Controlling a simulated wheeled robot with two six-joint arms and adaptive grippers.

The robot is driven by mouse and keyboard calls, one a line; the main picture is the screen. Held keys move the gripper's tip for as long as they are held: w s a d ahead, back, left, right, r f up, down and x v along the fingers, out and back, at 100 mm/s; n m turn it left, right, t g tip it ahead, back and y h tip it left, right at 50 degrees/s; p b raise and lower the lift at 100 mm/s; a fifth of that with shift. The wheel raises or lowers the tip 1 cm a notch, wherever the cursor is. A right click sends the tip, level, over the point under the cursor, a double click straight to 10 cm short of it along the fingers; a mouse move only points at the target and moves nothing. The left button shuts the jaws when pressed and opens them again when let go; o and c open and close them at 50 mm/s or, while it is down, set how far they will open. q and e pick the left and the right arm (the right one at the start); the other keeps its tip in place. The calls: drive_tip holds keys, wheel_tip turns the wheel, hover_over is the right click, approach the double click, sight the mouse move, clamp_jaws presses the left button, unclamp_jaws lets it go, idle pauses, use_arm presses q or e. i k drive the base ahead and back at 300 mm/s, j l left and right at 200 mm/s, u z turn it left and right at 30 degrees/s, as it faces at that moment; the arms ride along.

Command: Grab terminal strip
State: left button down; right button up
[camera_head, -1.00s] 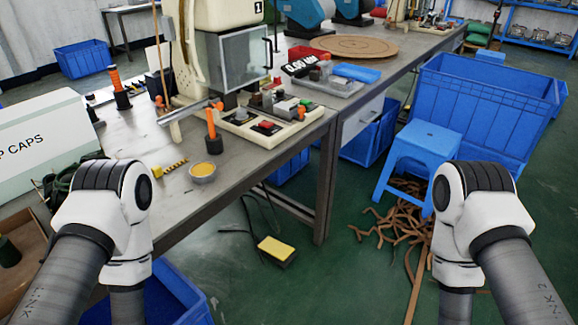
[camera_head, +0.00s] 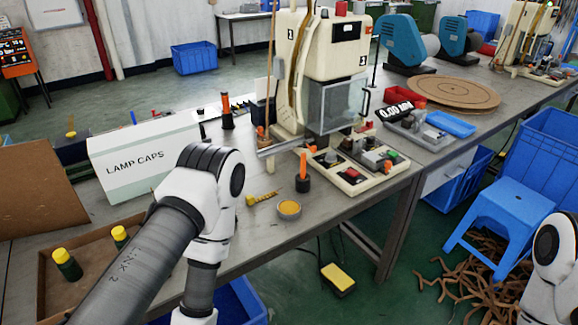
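I cannot make out a thing that is clearly the terminal strip. A small yellow-and-black striped piece (camera_head: 262,198) lies on the near part of the workbench (camera_head: 345,205), between my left arm and a round tin (camera_head: 289,209); I cannot tell what it is. My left arm reaches in from the lower left and hides part of the bench and the box behind it. My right arm shows only at the right edge. Both grippers are outside the picture.
A white LAMP CAPS box (camera_head: 140,160) and a brown tray (camera_head: 48,255) with yellow-capped bottles are at left. The moulding machine (camera_head: 322,45) stands behind its control panel (camera_head: 352,172). A blue stool (camera_head: 505,205) and a yellow pedal (camera_head: 338,277) are on the floor.

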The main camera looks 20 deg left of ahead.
sight(250, 200)
drive_tip(key=l+u, duration=0.1)
drive_tip(key=u, duration=0.6)
drive_tip(key=i, duration=0.05)
